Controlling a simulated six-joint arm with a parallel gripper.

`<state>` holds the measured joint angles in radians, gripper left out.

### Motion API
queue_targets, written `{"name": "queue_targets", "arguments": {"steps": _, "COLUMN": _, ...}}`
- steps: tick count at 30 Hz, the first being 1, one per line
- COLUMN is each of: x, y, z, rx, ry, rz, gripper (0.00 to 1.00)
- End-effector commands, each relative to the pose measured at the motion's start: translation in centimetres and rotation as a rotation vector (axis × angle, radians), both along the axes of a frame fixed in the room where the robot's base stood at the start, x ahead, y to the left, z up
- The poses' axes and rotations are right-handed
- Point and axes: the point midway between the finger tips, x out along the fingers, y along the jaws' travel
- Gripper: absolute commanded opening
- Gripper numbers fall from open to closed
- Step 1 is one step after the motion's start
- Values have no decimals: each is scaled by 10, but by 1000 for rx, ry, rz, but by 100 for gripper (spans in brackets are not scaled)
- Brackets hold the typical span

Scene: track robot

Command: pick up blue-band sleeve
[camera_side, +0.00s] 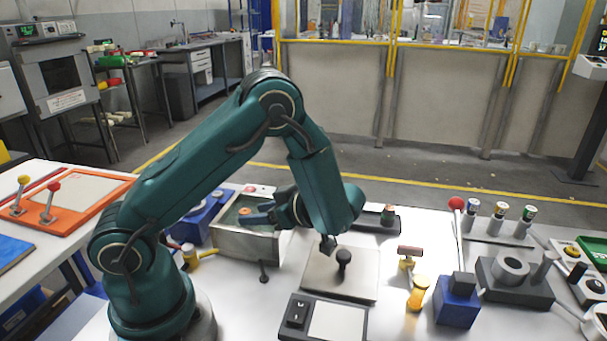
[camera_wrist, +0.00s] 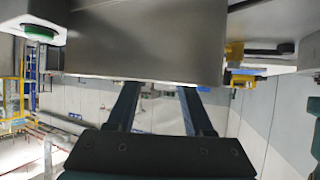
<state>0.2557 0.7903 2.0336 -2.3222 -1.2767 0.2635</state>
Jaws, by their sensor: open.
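Several small capped sleeves stand on posts on a grey rack at the right of the side view. The leftmost one appears to have a blue band (camera_side: 472,214), though it is small. My gripper (camera_side: 250,216) is far to the left of it, tipped sideways above a metal bin. Its blue fingers also show in the wrist view (camera_wrist: 158,92), spread apart with nothing seen between them. The blue-band sleeve cannot be made out in the wrist view.
The open metal bin (camera_side: 243,244) is just below my gripper. A red ball-topped post (camera_side: 456,204) stands left of the sleeves. A grey plate with a black knob (camera_side: 343,262), a yellow cylinder (camera_side: 418,293) and a blue block (camera_side: 457,306) occupy the table between.

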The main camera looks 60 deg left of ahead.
Motion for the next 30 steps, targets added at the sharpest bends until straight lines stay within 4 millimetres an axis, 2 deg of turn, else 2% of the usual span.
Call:
{"name": "queue_targets", "arguments": {"steps": 6, "x": -9, "y": 24, "z": -16, "rx": 2, "ry": 4, "rz": 3, "gripper": 52}}
{"name": "queue_targets", "arguments": {"steps": 15, "x": -10, "y": 28, "z": -18, "rx": 0, "ry": -1, "rz": 0, "gripper": 52}}
{"name": "queue_targets", "arguments": {"steps": 19, "x": -10, "y": 27, "z": -18, "rx": 0, "ry": 0, "rz": 0, "gripper": 2}}
{"name": "queue_targets", "arguments": {"steps": 30, "x": -10, "y": 27, "z": -16, "rx": 1, "ry": -1, "rz": 0, "gripper": 0}}
